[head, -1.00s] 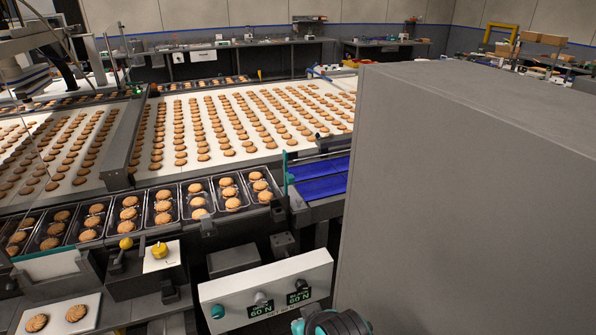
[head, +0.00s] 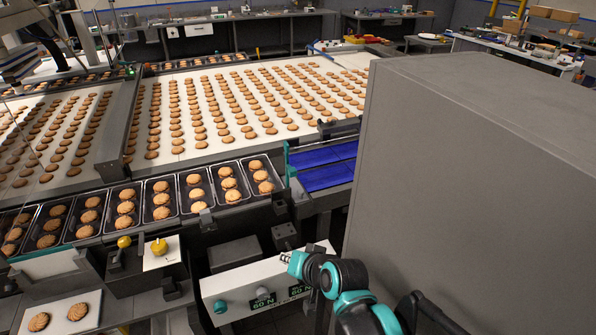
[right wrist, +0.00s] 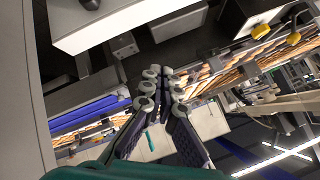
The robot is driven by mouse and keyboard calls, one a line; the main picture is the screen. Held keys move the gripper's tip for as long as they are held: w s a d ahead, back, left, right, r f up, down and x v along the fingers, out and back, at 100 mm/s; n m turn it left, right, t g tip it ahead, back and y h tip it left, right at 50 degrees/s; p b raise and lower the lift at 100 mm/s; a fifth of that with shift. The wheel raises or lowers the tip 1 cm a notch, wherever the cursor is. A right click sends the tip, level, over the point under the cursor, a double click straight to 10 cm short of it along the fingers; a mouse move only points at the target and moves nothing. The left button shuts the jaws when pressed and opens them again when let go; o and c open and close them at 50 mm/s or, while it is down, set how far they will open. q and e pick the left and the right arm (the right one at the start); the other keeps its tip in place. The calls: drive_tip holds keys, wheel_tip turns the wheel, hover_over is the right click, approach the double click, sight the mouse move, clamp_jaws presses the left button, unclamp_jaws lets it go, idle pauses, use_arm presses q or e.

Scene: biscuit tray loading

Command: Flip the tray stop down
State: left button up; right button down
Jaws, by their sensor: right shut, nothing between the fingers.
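A thin upright teal piece (head: 289,166) stands at the right end of the tray row, beside the blue belt; it looks like the tray stop, though I cannot be sure. A teal strip (right wrist: 150,140) also shows beyond my fingers in the right wrist view. My right gripper (head: 290,260) is in front of the tray line, over the white control box (head: 240,285), below and apart from the upright teal piece. In the right wrist view its fingers (right wrist: 163,80) are together and empty. My left gripper is in neither view.
Clear trays (head: 195,205) of biscuits line the near conveyor. The blue belt (head: 325,170) lies beyond its right end. A large grey cabinet (head: 460,180) blocks the right side. Yellow knobs (head: 158,246) stand left of the control box.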

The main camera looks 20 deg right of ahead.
use_arm(q)
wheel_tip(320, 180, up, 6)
drive_tip(key=p, duration=0.4)
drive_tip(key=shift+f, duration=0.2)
use_arm(e)
drive_tip(key=w+d+r+m+t+h, duration=0.1)
drive_tip(key=w+d+r+m+t, duration=0.1)
drive_tip(key=w+d+r+m, duration=0.2)
drive_tip(key=w+d+r+m+t+h, duration=0.1)
drive_tip(key=w+d+r+m, duration=0.3)
drive_tip(key=d+m, duration=0.4)
drive_tip(key=shift+d+t, duration=0.15)
drive_tip(key=shift+t, duration=0.75)
drive_tip(key=shift+w, duration=0.1)
drive_tip(key=b, duration=0.4)
approach(294, 175)
drive_tip(key=x, duration=0.5)
drive_tip(key=shift+w+f, duration=0.1)
drive_tip(key=shift+f, duration=0.2)
drive_tip(key=shift+w+r, duration=0.1)
drive_tip(key=shift+w, duration=0.55)
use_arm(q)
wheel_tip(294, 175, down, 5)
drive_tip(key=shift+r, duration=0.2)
